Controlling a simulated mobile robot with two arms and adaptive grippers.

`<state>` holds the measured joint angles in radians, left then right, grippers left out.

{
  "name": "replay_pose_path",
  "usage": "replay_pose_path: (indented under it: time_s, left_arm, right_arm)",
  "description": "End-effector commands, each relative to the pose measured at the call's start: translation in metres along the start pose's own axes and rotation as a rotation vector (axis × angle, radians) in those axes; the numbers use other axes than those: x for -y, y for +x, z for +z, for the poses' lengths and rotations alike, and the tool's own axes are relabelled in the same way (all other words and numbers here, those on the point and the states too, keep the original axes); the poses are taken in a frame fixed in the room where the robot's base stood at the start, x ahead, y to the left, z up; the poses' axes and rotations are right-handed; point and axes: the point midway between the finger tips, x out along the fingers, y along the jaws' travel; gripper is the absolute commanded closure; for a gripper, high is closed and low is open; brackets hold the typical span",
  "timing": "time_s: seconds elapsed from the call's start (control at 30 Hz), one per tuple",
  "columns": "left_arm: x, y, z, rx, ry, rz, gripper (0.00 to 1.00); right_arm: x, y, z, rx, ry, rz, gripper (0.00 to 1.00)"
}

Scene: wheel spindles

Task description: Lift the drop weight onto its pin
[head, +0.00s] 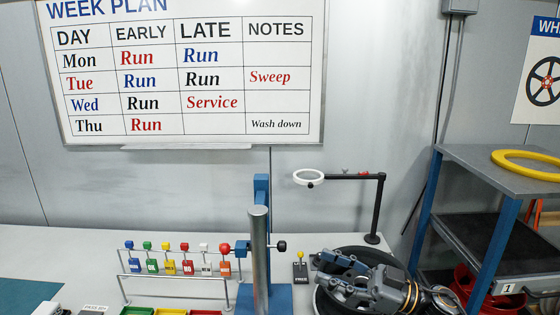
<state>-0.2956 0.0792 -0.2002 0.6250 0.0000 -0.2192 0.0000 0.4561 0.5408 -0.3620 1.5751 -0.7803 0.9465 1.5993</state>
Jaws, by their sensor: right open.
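A tall, upright grey metal cylinder (259,262) stands in front of a blue post (262,185) on a blue base (279,299). It may be the drop weight, but I cannot tell for sure. A black knob (282,246) on a short rod sticks out to its right, and a red knob (226,249) is at its left; either may belong to the pin. My right gripper (328,272) is open, to the right of the blue stand, over a dark round disc (374,253). Nothing shows between its fingers. My left gripper is out of view.
A rack (124,276) with several coloured tags stands left of the stand, with coloured bins (171,312) below. A ring lens (308,177) hangs on a black arm behind my right gripper. A blue-legged shelf (497,240) is at the right.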

Motion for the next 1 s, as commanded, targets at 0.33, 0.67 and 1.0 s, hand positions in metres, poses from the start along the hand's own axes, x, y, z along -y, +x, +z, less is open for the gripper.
replay_pose_path:
  time_s: [0.33,0.67,1.0]
  left_arm:
    - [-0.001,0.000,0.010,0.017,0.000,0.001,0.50]
    - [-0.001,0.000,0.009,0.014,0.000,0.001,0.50]
    - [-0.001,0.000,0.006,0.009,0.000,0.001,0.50]
  right_arm:
    - [-0.027,-0.019,0.009,-0.128,-0.068,0.570,0.52]
    - [-0.003,-0.124,0.098,0.269,0.085,1.202,0.52]
    - [0.139,-0.211,0.187,0.966,0.401,1.299,0.52]
